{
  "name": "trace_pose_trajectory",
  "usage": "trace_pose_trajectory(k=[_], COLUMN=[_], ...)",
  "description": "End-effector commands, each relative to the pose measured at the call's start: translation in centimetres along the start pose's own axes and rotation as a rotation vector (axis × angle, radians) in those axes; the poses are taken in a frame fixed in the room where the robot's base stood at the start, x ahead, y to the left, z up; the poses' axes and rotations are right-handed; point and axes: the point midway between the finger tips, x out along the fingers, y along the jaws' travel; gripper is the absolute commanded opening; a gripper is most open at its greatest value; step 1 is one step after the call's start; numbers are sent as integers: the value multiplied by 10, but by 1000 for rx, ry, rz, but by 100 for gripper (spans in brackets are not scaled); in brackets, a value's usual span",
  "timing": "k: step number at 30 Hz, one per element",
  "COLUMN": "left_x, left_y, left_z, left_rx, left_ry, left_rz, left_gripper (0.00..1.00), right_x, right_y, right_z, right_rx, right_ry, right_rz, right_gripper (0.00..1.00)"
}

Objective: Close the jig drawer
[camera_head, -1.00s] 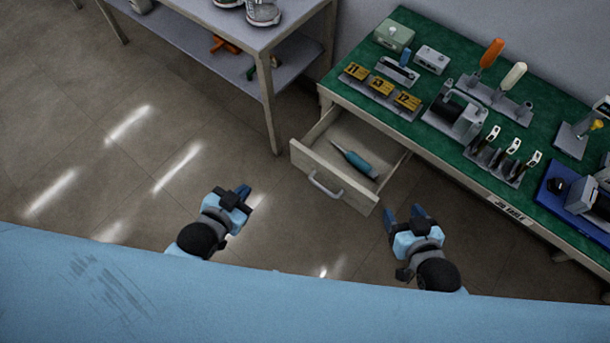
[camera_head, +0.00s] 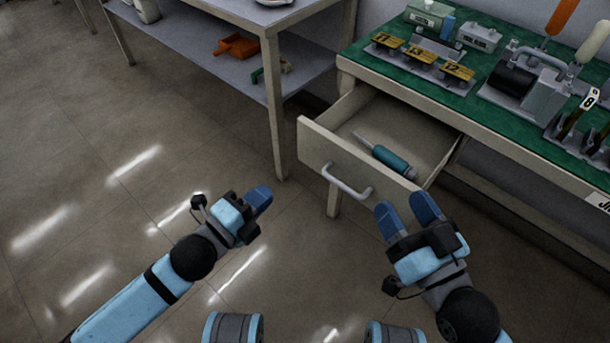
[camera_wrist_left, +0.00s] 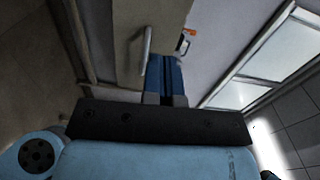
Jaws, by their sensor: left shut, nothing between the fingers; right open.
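The jig drawer (camera_head: 318,148) stands pulled out from under the green-topped table, with a silver bar handle (camera_head: 346,182) on its front. A teal-handled tool (camera_head: 388,158) lies inside it. My left gripper (camera_head: 262,198) is shut and empty, in front of the drawer and to its left, apart from it. In the left wrist view its blue fingers (camera_wrist_left: 165,78) are together, with the drawer front and handle (camera_wrist_left: 147,45) beyond them. My right gripper (camera_head: 406,210) is open and empty, near the right end of the drawer front; I cannot tell whether it touches.
The green table (camera_head: 400,78) carries numbered yellow blocks (camera_head: 421,54), a lever press and other jigs. A grey shelf unit (camera_head: 275,120) stands left of the drawer, with an orange item (camera_head: 238,46) on its lower shelf. The floor in front is clear.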

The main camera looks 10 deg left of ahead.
Motion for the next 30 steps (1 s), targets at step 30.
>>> trace_pose_trajectory(k=[30], left_x=[138], left_y=[3], left_z=[-2], left_rx=[26], left_ry=[7], left_rz=[-6], left_gripper=[0], right_x=[-5], right_y=[8], right_z=[64], right_rx=[10], right_ry=[-199], right_rz=[-25], right_gripper=[61])
